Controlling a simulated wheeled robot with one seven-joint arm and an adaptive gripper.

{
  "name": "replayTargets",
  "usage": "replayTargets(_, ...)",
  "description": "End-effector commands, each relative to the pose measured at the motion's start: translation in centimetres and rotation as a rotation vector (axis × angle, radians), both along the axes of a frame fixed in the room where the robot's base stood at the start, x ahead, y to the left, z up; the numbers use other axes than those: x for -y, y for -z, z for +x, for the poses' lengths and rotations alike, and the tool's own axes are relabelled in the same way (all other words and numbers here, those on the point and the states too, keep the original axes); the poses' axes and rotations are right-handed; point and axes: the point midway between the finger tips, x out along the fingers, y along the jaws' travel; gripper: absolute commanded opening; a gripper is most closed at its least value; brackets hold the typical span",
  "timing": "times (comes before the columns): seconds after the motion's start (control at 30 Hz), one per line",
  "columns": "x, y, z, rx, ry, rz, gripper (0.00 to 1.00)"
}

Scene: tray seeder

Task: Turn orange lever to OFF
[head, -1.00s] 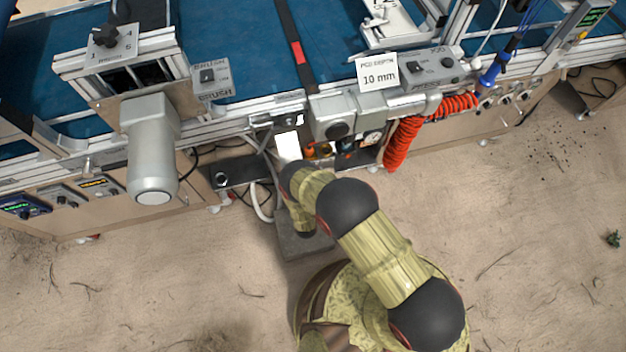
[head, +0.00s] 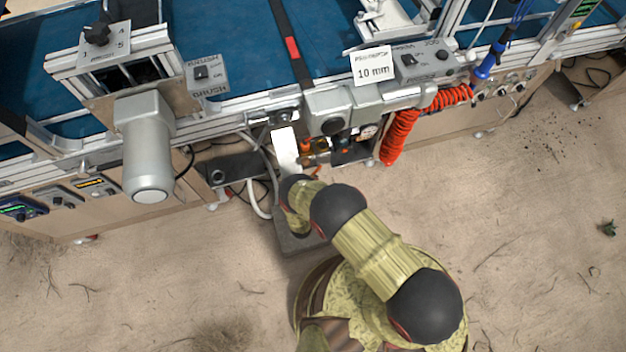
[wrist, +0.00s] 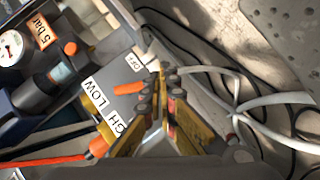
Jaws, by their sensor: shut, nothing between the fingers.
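In the wrist view, a small orange lever (wrist: 128,88) lies beside a white OFF label (wrist: 133,63). My gripper (wrist: 163,78) is shut and empty, its yellow and dark fingers pointing up the picture. The fingertips are just right of the orange lever; I cannot tell whether they touch it. A second orange part (wrist: 98,147) sits by the HIGH/LOW label (wrist: 98,98), left of the fingers. In the head view, orange parts (head: 306,146) show under the bench edge beside my arm. My gripper's fingers are hidden there.
A pressure gauge (wrist: 12,45), a 5 bar label (wrist: 52,38) and a blue regulator (wrist: 35,92) stand left in the wrist view. White and black cables (wrist: 235,98) run to the right of the fingers. A coiled red hose (head: 400,135) hangs from the bench.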

Motion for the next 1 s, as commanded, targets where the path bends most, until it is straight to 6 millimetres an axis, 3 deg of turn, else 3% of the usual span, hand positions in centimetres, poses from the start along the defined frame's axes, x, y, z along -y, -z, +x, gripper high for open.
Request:
replayTargets(0.67,0.4,0.3,0.4,0.003,-0.001,0.003,0.0)
replayTargets(1.0,0.4,-1.0,0.4,0.005,-0.001,0.004,0.0)
